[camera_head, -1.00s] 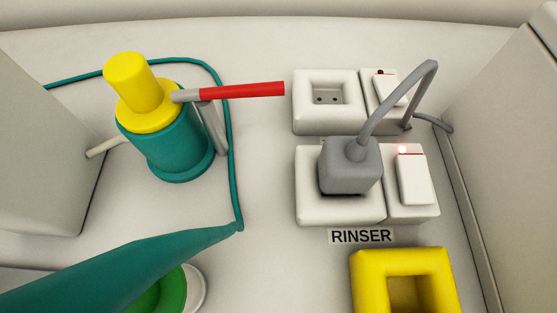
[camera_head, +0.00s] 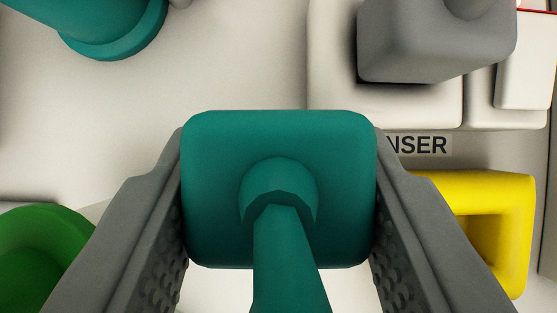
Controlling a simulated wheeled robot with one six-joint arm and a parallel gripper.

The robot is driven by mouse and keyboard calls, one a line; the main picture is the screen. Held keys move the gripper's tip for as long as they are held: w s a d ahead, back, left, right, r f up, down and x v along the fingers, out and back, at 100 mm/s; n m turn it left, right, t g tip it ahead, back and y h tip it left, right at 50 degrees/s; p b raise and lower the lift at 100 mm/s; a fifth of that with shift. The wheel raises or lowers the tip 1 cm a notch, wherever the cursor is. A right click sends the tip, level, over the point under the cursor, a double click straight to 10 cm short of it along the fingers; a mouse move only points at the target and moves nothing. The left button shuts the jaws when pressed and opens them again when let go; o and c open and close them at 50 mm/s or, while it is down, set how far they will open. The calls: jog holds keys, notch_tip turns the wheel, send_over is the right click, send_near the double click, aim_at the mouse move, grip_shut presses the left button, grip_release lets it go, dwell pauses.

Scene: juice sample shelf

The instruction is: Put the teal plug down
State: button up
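The teal plug (camera_head: 220,180) fills the middle of the view, with its back and its teal cord (camera_head: 285,270) facing the camera. My gripper (camera_head: 280,150) has one grey finger against each side of the plug and is shut on it. The plug hides what lies under it, and I cannot tell whether it touches the pale surface (camera_head: 240,60).
A grey plug (camera_head: 430,50) sits in a white socket (camera_head: 335,95) at the upper right, beside a white switch (camera_head: 525,80). A partly covered label (camera_head: 420,145) reads "NSER". A yellow hollow block (camera_head: 510,200) is at right, a green round thing (camera_head: 40,240) at lower left, a teal base (camera_head: 115,35) at upper left.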

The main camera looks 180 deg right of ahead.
jog(key=shift+f, duration=1.4)
jog(key=shift+f, duration=0.15)
jog(key=o, duration=1.2)
jog(key=shift+c, duration=0.2)
jog(key=shift+s+r, duration=0.2)
jog(key=shift+r, duration=0.25)
jog(key=v, duration=1.1)
jog(key=shift+s+r, duration=0.1)
